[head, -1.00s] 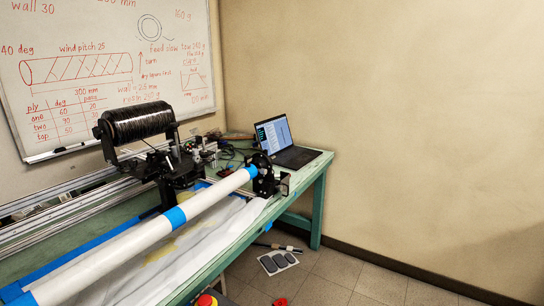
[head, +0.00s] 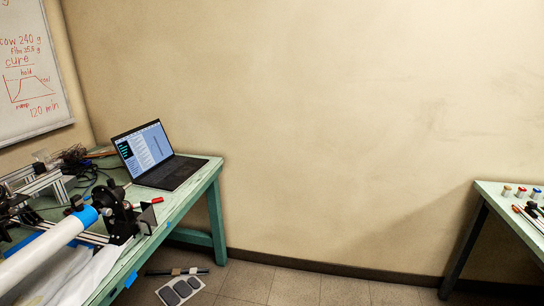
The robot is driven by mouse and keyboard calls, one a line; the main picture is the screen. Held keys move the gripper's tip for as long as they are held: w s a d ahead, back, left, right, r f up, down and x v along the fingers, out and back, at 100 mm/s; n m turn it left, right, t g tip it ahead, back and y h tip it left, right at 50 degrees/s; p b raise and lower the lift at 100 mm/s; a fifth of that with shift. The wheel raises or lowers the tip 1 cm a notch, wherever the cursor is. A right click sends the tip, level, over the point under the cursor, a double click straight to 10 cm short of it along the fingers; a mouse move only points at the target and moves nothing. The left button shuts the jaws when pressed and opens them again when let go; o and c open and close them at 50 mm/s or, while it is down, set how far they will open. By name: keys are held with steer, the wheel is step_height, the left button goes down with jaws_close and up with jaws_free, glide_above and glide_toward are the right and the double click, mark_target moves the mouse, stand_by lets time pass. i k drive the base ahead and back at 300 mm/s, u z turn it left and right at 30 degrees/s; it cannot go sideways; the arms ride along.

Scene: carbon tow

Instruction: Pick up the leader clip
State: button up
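I cannot make out the leader clip for certain in the head view. Small items lie on a second table (head: 487,187) at the right edge: several little spools or jars (head: 521,193) and some slim tools with red or orange parts (head: 518,210), too small to name surely. A small red-handled item (head: 152,201) lies on the green bench near the winder's end. My gripper is not in view.
The green bench (head: 203,185) at left bears an open laptop (head: 157,155), cables and a white tube (head: 40,250) with blue tape. A pedal-like pad (head: 180,290) and a dark bar (head: 177,271) lie on the floor. Floor between the tables is clear.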

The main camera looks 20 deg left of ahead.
mark_target(76, 199)
steer(key=u, duration=0.5)
steer(key=i, duration=0.9)
steer(key=u, duration=1.15)
steer(key=i, duration=0.65)
steer(key=u, duration=0.35)
